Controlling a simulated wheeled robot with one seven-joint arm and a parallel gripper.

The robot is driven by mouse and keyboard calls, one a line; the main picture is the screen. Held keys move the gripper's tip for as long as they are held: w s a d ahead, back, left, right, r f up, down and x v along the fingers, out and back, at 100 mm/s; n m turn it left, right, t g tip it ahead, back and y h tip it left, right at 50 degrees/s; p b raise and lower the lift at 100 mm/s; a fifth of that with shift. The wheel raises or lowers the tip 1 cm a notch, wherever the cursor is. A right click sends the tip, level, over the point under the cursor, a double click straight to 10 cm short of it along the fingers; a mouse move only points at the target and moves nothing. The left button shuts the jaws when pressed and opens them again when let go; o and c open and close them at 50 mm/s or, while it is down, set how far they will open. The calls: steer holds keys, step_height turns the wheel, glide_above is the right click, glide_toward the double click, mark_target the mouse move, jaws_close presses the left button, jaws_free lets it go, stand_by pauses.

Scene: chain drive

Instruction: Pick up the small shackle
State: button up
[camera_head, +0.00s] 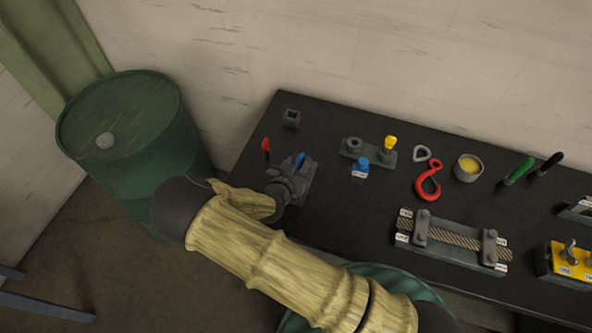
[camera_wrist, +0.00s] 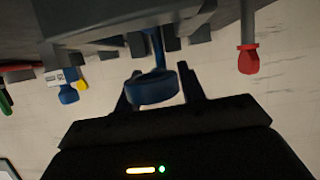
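No part is clearly recognizable as the small shackle. My gripper (camera_head: 287,187) is low over the left part of the table at a dark grey fixture, and my forearm hides some of that area. In the wrist view my gripper (camera_wrist: 160,88) has its two fingers apart, with a blue loop-shaped part (camera_wrist: 152,90) on a stem between them. I see no clear grip on it, and contact is hard to tell. A blue part (camera_head: 300,160) also shows on the fixture in the head view. A grey metal piece (camera_head: 570,250) stands on a yellow labelled block at the right edge.
A red-handled part (camera_head: 266,146) stands left of the fixture. A yellow knob (camera_head: 390,143), labelled blue knob (camera_head: 361,164), red hook (camera_head: 428,184), grey ring (camera_head: 415,154), cup (camera_head: 467,167) and rope clamp (camera_head: 452,238) lie rightward. A green barrel (camera_head: 130,130) stands left of the table.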

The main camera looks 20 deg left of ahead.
jaws_close()
steer(key=shift+r, duration=0.15)
step_height(320, 180, up, 9)
steer(key=shift+r+b, duration=0.1)
steer(key=shift+b, duration=1.15)
steer(key=shift+r, duration=0.35)
